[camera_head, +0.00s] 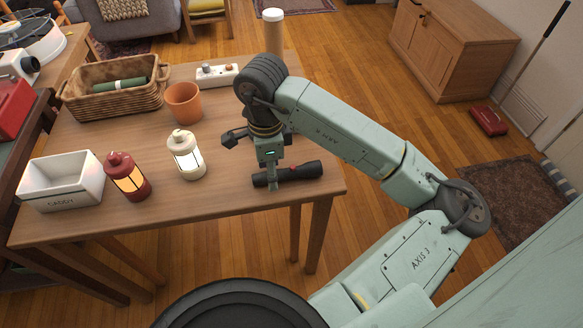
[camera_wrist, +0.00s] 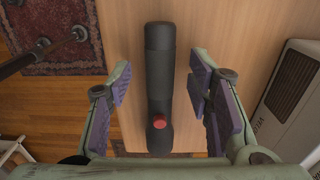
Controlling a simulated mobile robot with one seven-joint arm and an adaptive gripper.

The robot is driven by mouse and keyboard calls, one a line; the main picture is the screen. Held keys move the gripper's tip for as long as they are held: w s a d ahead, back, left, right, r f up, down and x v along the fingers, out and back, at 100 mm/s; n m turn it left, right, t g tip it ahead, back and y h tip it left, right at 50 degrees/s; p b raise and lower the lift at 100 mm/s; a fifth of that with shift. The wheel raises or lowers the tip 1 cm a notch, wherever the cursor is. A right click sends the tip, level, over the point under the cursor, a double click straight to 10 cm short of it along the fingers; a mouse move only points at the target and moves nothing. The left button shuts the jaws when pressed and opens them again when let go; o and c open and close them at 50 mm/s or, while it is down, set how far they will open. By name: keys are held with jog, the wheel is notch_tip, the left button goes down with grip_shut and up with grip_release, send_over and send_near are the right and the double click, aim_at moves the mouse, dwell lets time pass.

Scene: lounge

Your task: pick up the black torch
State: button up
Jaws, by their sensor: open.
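The black torch (camera_head: 300,172) lies on the wooden table (camera_head: 225,207) near its right front corner. It has a red button. In the wrist view the torch (camera_wrist: 160,75) lies lengthwise between the two fingers, with its red button toward the near end. My gripper (camera_head: 270,180) is above and around the torch in the head view and hides part of it. In the wrist view my gripper (camera_wrist: 162,92) is open, with a gap on each side of the torch.
A cream lantern (camera_head: 187,156), a red lantern (camera_head: 127,177) and a white caddy (camera_head: 60,181) stand to the left. A terracotta pot (camera_head: 184,103), a wicker basket (camera_head: 112,101) and a white power strip (camera_head: 218,76) are farther back. The table's right edge is close to the torch.

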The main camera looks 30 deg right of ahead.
jog(key=shift+f, duration=0.55)
grip_shut()
